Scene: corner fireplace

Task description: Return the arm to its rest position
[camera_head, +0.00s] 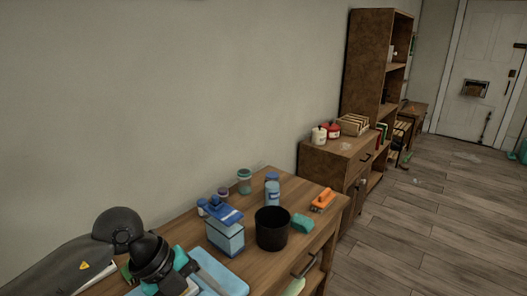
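My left arm (72,262) comes in from the lower left, over the near left end of the wooden table (262,185). Its grey link and black joints show, but I cannot make out any gripper fingers. My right arm and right gripper are not in view.
On the table are a black cup (272,229), a blue and white box (226,236), a teal sponge (303,223), an orange tool (323,199), a blue bottle (272,192) and a jar (244,181). A light blue case (220,271) lies near my arm. A cabinet (335,161) and shelf (366,65) stand beyond. Floor (430,230) at right is mostly clear.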

